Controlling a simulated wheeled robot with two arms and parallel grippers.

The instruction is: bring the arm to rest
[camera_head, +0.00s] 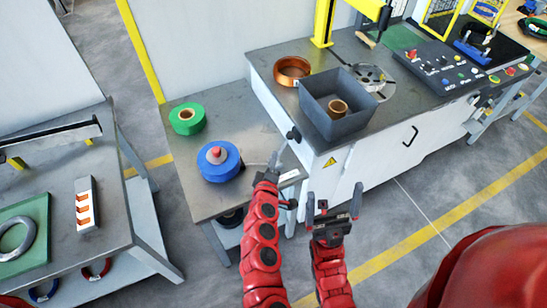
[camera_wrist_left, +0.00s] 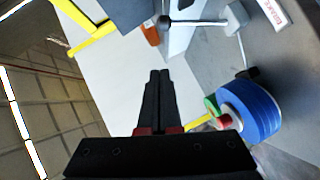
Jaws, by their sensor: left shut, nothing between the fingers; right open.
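My left gripper (camera_head: 275,163) is shut with nothing in it, at the right edge of the small grey table, beside the blue roll. Its shut fingers also show in the left wrist view (camera_wrist_left: 158,95). My right gripper (camera_head: 334,208) is open and empty, its fingers pointing up over the floor in front of the white cabinet. The blue roll (camera_head: 225,170) with a red knob on top sits on the small table; it also shows in the left wrist view (camera_wrist_left: 248,112).
A green roll (camera_head: 187,118) stands on the small table (camera_head: 240,110). A dark grey bin (camera_head: 325,125) holding a brown roll (camera_head: 337,108) stands on the cabinet top, near a copper coil (camera_head: 292,70). A black-knobbed lever (camera_head: 293,134) is near my left gripper.

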